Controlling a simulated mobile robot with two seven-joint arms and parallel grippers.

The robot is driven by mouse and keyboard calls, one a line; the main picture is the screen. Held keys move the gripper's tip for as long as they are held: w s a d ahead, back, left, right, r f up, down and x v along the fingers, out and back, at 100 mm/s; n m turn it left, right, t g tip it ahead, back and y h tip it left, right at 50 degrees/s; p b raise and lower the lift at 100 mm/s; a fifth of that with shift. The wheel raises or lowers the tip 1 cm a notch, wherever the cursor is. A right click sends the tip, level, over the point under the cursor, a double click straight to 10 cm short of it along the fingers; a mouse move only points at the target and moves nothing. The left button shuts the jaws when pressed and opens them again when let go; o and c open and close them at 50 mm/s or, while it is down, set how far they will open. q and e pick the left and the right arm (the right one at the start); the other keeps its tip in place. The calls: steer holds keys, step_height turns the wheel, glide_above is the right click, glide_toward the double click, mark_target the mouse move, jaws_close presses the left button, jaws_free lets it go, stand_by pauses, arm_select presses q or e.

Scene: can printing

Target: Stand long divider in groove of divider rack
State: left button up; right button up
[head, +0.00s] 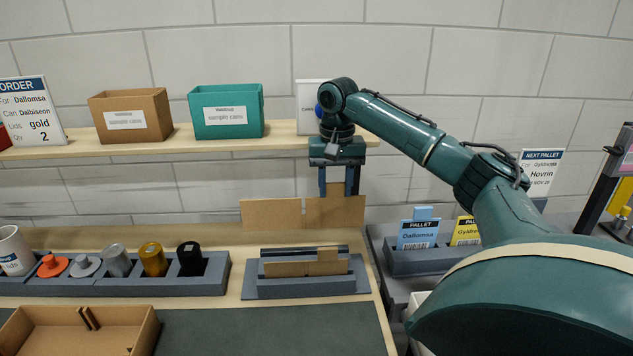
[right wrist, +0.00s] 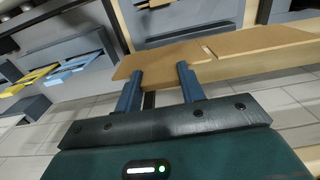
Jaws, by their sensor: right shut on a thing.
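The long divider (head: 272,214) is a flat brown board with a narrow slot near its middle. My right gripper (head: 338,188) is shut on it, toward its right end, and holds it level and upright above and behind the divider rack. In the right wrist view the divider (right wrist: 230,50) runs across both fingers of the gripper (right wrist: 160,78). The divider rack (head: 255,289) is a dark grey base on the wooden table, with brown divider pieces (head: 290,269) standing in it. Its grooves are hard to make out. My left gripper is out of view.
Left of the rack is a grey tray (head: 200,287) with cans and lids. An open brown crate (head: 110,340) stands at the front left. A shelf (head: 285,142) with bins runs behind. Pallet cards (head: 418,234) stand at the right.

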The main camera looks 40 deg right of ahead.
mark_target(335, 210)
steer(key=shift+f, duration=0.85)
steer(key=shift+f+b, duration=0.3)
steer(key=shift+f, duration=2.05)
steer(key=shift+f+p, duration=0.1)
steer(key=shift+p, duration=0.2)
steer(key=shift+f, duration=2.45)
steer(key=o, duration=1.3)
